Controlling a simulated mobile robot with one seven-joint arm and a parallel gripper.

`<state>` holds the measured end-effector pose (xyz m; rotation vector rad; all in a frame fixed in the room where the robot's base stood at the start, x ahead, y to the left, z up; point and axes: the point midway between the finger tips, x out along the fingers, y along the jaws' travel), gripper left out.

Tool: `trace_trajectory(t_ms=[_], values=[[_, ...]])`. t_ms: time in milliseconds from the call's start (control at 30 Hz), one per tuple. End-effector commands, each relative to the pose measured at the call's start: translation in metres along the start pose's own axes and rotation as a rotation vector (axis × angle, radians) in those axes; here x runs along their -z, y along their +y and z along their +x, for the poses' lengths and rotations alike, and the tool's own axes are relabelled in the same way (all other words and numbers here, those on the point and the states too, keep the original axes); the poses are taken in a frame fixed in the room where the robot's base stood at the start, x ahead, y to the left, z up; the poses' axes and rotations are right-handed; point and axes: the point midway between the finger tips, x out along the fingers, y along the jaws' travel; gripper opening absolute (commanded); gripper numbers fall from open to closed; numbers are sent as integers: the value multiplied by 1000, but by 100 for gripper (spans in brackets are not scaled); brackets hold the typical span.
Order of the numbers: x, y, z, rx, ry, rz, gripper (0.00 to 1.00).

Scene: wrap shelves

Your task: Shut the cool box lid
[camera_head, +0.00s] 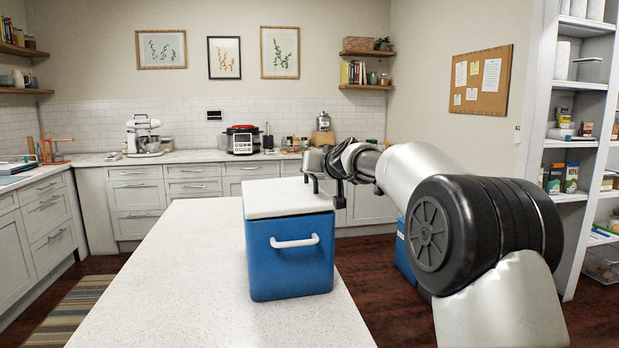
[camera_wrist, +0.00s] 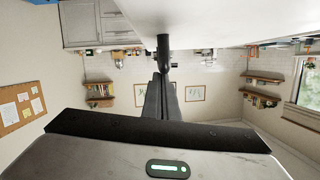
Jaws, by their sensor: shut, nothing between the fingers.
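The cool box (camera_head: 318,270) stands on the pale counter in the head view, a blue body with a white handle on its near side. Its white lid (camera_head: 275,198) lies level over the body, with no gap showing along the near edge. The far right part of the lid is partly behind my gripper. My gripper (camera_head: 310,166) is just above the lid's far right side, reaching in from the right. Its dark fingers are shut and empty; they also show in the wrist view (camera_wrist: 163,75). I cannot tell whether it touches the lid.
The pale counter (camera_head: 185,270) is clear to the left of the box. A second blue box (camera_head: 404,254) stands on the floor behind my arm. White shelves (camera_head: 575,145) rise at the right. A mixer (camera_head: 143,135) and a red-topped cooker (camera_head: 243,140) stand on the back worktop.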

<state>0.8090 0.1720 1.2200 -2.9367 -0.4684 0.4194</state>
Motion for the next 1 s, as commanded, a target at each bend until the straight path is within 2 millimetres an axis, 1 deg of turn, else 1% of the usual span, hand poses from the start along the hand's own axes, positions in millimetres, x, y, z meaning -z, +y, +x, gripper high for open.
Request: trace_trajectory(t_ms=[33,100,733,867,1000], values=[[-6,3,2,3,1,13,0],[-7,3,2,8,0,27,0],[-9,5,2,12,-6,46,0],[4,3,-4,12,-3,45,0],[33,-1,-17,12,3,45,0]])
